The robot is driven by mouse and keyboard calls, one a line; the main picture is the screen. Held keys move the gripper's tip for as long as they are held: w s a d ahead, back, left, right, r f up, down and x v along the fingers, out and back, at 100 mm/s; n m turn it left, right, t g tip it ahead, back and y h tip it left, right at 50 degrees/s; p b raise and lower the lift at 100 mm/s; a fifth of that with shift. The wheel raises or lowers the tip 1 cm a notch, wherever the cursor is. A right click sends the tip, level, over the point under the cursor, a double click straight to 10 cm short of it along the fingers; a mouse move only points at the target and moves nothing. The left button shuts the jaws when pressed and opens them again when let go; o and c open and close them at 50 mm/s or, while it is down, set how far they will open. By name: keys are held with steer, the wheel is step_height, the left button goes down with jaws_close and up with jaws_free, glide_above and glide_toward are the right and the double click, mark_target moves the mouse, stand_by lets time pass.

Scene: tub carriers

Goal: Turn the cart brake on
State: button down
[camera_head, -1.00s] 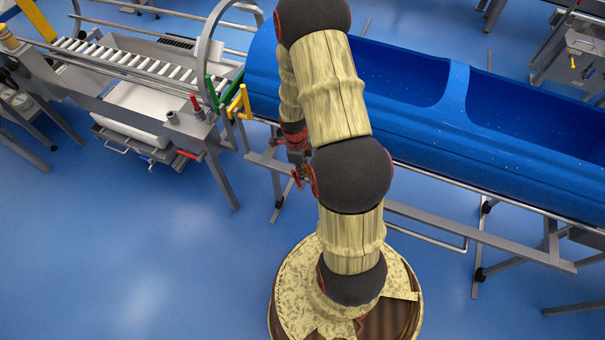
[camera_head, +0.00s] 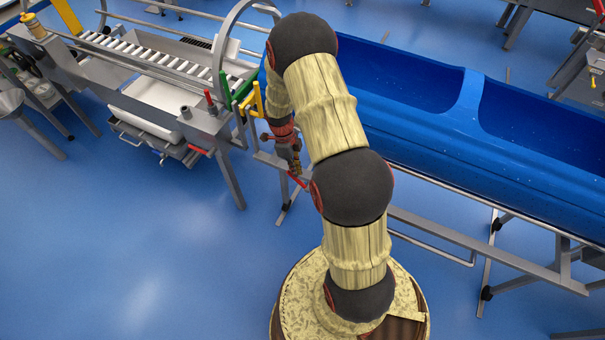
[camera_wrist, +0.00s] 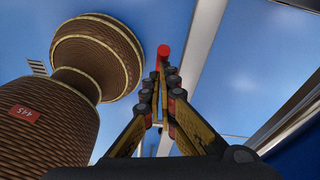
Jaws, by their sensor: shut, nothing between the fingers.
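The cart is a long blue tub (camera_head: 420,140) on a grey steel frame (camera_head: 430,221), running to the right behind my arm. My gripper (camera_head: 295,171) is low at the tub's left end, by the frame; its fingers (camera_wrist: 161,72) are shut and empty in the wrist view. A red-ended lever (camera_wrist: 163,50), seemingly the brake handle, shows just beyond the fingertips. A short red bar (camera_head: 298,181) shows close under the fingers in the head view. I cannot tell if the fingertips touch it. The rest of the lever is hidden.
A roller conveyor (camera_head: 150,57) with a red-handled lever (camera_head: 210,101) and a red-ended handle (camera_head: 197,150) stands left of the tub. Yellow and green brackets (camera_head: 246,98) lie between them. Blue floor is open at the front left.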

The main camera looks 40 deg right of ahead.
mark_target(288, 171)
steer(key=w+f, duration=0.1)
steer(key=w+a+f, duration=0.1)
steer(key=shift+w+f+b, duration=0.2)
steer(key=shift+w+b, duration=0.1)
steer(key=shift+b, duration=0.1)
steer(key=shift+w+a+f+b, duration=0.25)
steer(key=shift+w+f, duration=0.25)
steer(key=shift+f, duration=0.3)
steer(key=shift+w+a+f+b, duration=0.2)
steer(key=shift+w+f, duration=0.25)
steer(key=shift+f, duration=0.45)
steer(key=v, duration=1.2)
